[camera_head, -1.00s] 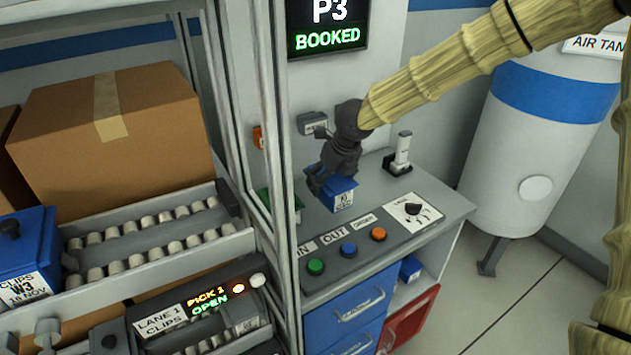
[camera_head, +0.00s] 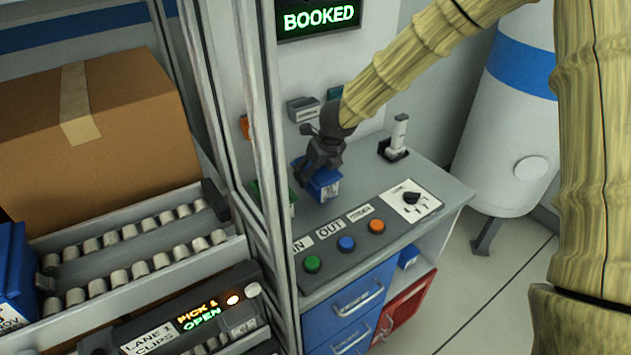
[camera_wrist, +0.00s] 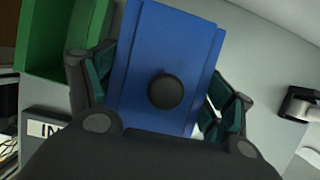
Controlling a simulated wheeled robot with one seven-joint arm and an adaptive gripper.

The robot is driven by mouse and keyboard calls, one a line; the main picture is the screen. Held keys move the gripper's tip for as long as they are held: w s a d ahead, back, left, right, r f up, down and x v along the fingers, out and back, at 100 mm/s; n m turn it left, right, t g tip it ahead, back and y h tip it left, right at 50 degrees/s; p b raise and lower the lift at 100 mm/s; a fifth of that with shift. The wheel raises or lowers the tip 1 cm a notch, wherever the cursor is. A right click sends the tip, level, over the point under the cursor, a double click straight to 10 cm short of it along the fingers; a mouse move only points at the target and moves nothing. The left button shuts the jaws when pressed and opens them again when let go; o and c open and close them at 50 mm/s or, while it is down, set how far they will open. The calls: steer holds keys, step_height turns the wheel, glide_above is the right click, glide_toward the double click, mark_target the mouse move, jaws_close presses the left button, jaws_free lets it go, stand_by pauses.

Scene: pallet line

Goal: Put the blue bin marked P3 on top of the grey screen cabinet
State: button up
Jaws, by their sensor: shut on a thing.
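My gripper (camera_head: 318,172) is shut on a small blue bin (camera_head: 325,186) over the grey screen cabinet (camera_head: 430,190). The bin has a white label on its front, too small to read in the head view. In the wrist view the bin (camera_wrist: 150,100) lies between both fingers, with a round black knob on top. I cannot tell whether its base touches the cabinet top. The screen (camera_head: 318,18) above the cabinet reads BOOKED in green.
A green bin (camera_wrist: 65,35) stands left of the held bin, partly hidden by the frame post in the head view. A button panel (camera_head: 345,243) lies in front, a scanner-like device (camera_head: 398,135) behind right. Lane rollers (camera_head: 135,240) and a cardboard box (camera_head: 85,140) are left.

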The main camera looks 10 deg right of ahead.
steer(key=shift+s+f, duration=0.15)
steer(key=shift+f, duration=0.3)
steer(key=shift+s+x, duration=0.25)
steer(key=shift+x, duration=1)
steer(key=shift+s+d+f, duration=0.1)
steer(key=shift+f, duration=0.15)
steer(key=shift+f, duration=0.15)
steer(key=o, duration=1.4)
steer(key=shift+c, duration=0.2)
steer(key=v, duration=1.2)
steer(key=shift+b, duration=0.3)
